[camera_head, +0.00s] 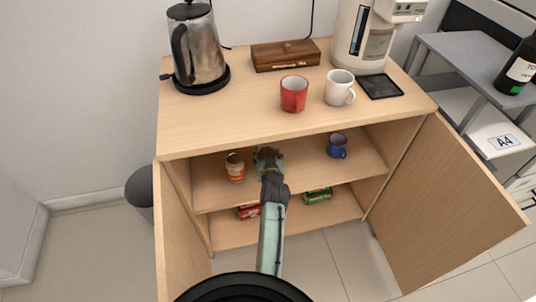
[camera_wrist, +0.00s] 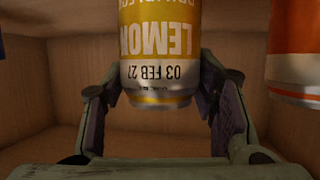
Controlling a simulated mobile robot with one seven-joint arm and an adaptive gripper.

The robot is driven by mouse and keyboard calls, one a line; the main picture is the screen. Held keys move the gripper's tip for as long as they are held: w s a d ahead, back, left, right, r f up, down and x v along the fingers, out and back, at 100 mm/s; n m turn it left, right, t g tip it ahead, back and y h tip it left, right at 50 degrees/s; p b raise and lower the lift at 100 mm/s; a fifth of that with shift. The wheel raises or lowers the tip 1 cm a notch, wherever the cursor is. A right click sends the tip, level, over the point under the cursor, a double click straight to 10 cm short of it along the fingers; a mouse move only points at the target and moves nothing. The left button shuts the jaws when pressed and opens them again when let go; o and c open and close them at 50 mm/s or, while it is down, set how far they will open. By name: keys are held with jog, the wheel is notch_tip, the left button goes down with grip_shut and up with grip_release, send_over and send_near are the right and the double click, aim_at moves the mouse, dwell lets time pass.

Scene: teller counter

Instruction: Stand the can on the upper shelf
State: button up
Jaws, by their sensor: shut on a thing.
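A yellow and silver can (camera_wrist: 158,60) marked LEMON is between the fingers of my gripper (camera_wrist: 160,72) in the wrist view, where its print appears upside down. My gripper also shows in the head view (camera_head: 268,156), inside the open cupboard at the upper shelf (camera_head: 308,168), between an orange jar and a blue mug. In the head view the can is hidden by my gripper. I cannot tell whether the can touches the shelf.
The orange jar (camera_head: 235,167) stands left of my gripper and the blue mug (camera_head: 337,146) right. A red can (camera_head: 250,211) and a green can (camera_head: 318,196) lie on the lower board (camera_head: 285,225). Open doors (camera_head: 455,205) flank the cupboard; the countertop (camera_head: 235,120) is overhead.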

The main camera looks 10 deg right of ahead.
jog(key=shift+f, duration=0.15)
jog(key=shift+f, duration=0.15)
jog(key=o, duration=1.5)
jog(key=shift+r, duration=0.3)
jog(key=b+v, duration=0.1)
jog(key=v, duration=1.1)
jog(key=shift+f, duration=0.15)
